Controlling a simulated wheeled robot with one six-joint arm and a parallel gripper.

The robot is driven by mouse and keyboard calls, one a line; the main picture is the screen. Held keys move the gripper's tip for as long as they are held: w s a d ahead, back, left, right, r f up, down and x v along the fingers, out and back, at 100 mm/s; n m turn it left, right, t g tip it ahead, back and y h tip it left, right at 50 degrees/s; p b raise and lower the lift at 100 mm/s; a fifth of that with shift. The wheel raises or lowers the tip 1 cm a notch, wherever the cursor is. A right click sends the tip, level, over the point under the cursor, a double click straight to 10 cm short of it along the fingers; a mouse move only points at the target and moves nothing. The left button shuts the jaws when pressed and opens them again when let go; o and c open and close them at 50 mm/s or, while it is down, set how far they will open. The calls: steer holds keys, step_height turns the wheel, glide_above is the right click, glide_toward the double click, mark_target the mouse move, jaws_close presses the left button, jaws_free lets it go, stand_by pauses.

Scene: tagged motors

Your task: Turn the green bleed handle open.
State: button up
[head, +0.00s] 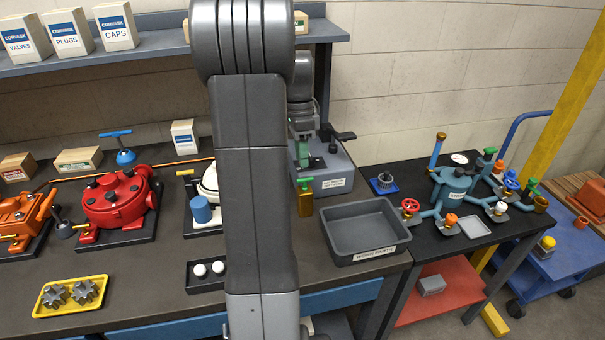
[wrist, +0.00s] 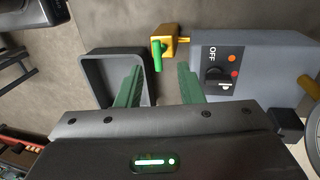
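A brass valve body (head: 305,203) with a small green handle (head: 304,182) stands at the front left corner of a grey unit, just left of the grey bin. In the wrist view the brass body (wrist: 172,36) and its green handle (wrist: 157,56) lie ahead of my fingertips, near the gap between them. My gripper (wrist: 160,78) has two green fingers set apart with nothing between them. In the head view my gripper (head: 302,152) is partly hidden by my arm, above the grey unit. The handle appears apart from the fingers.
The grey unit (wrist: 262,62) carries an OFF switch knob (wrist: 216,77). A grey bin (head: 363,238) stands right of the valve. Other green-handled fittings (head: 499,166) are on the manifold bench at right. A red pump (head: 117,203) and a small black tray (head: 206,280) are at left.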

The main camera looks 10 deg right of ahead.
mark_target(305, 184)
steer(key=f, duration=0.2)
steer(key=s+f, duration=0.1)
steer(key=f, duration=0.3)
steer(key=shift+s, duration=0.25)
steer(key=shift+c, duration=0.2)
jaws_close()
